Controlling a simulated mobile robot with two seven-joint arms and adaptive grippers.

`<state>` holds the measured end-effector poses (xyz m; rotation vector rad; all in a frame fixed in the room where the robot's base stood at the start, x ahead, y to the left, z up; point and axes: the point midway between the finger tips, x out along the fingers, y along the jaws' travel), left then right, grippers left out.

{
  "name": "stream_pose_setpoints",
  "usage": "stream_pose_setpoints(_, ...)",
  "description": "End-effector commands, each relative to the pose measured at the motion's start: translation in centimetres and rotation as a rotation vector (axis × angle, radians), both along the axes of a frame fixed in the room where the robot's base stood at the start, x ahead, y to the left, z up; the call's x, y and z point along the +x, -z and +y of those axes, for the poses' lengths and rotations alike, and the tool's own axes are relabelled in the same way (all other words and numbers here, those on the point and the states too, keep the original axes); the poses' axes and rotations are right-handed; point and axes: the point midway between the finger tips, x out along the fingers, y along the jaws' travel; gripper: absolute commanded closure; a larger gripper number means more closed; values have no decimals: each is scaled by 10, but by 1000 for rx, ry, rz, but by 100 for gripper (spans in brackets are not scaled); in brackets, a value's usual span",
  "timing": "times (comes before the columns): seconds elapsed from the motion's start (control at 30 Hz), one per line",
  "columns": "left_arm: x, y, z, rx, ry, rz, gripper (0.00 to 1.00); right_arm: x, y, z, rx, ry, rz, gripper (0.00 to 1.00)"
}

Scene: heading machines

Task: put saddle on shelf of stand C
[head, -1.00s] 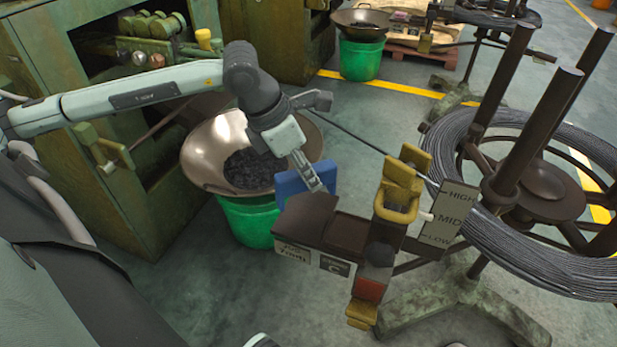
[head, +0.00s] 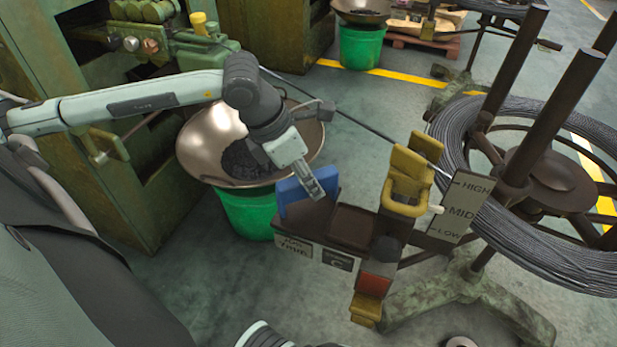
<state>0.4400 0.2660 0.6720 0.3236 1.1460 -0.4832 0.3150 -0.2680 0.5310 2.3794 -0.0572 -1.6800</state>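The blue saddle (head: 294,196) is at the left end of the dark shelf (head: 351,227) of the stand marked C (head: 338,260). My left gripper (head: 318,190) comes down from above and appears shut on the saddle's right part, hiding some of it. The saddle's lower edge meets the shelf's left part in the picture; I cannot tell whether it rests there or hovers just above. The right part of the shelf, a shallow recess, looks bare. My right gripper is not in view.
A yellow guide (head: 408,180) with a rod and a HIGH/MID/LOW plate (head: 461,207) stands right of the shelf. A wire coil (head: 545,240) on a reel is farther right. A metal bowl (head: 205,145) on a green bucket (head: 245,212) stands behind left, beside a green machine (head: 125,200).

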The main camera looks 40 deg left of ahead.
Motion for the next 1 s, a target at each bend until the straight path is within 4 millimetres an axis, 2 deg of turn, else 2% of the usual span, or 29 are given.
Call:
stream_pose_setpoints(0.07, 0, 0, 0, 0, 0, 0, 56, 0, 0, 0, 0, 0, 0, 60)
stream_pose_setpoints(0.37, 0, -1, 0, 0, 0, 0, 56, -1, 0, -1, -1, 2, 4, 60)
stream_pose_setpoints(0.5, -1, -5, 1, 2, 0, -1, 56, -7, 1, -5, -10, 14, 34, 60)
stream_pose_setpoints(0.8, -20, -58, 15, 11, 1, 0, 56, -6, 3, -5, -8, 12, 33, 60)
stream_pose_setpoints(1.0, -27, -78, 19, 9, 3, 0, 56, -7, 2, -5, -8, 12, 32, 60)
